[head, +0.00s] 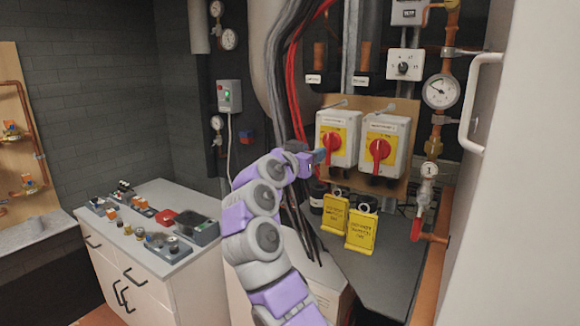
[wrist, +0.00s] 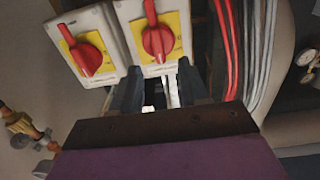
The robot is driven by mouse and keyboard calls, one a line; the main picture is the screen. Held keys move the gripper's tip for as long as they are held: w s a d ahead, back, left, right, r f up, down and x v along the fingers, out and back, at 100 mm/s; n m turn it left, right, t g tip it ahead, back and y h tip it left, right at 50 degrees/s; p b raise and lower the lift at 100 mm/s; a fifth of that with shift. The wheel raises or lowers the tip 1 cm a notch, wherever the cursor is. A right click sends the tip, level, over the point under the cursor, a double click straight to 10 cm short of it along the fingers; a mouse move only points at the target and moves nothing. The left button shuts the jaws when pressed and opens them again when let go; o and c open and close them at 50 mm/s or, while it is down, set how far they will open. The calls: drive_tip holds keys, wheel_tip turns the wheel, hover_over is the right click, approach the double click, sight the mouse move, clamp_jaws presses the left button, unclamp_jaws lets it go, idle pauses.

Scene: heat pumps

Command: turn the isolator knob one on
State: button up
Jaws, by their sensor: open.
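Two white isolator boxes with yellow plates and red knobs hang side by side on a tan board. The left knob (head: 331,140) and right knob (head: 380,150) both point roughly up and down; their labels are too small to read. The wrist view looks turned over: the knob nearer the hoses (wrist: 158,40) is at top centre, and the other knob (wrist: 86,54) is left of it. My gripper (head: 319,156) is beside the left box, just left of its knob. In the wrist view my gripper (wrist: 159,82) has its fingers apart, with nothing between them, below the nearer knob.
Black and red hoses (head: 290,75) run down close to the left of the boxes. A pressure gauge (head: 440,91) and copper pipes stand to the right, near a white door with a handle (head: 480,100). A cabinet (head: 160,265) stands at left.

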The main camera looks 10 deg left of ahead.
drive_tip(key=v, duration=0.9)
drive_tip(key=shift+s+b, duration=0.15)
drive_tip(key=shift+b, duration=0.3)
drive_tip(key=shift+a, duration=0.1)
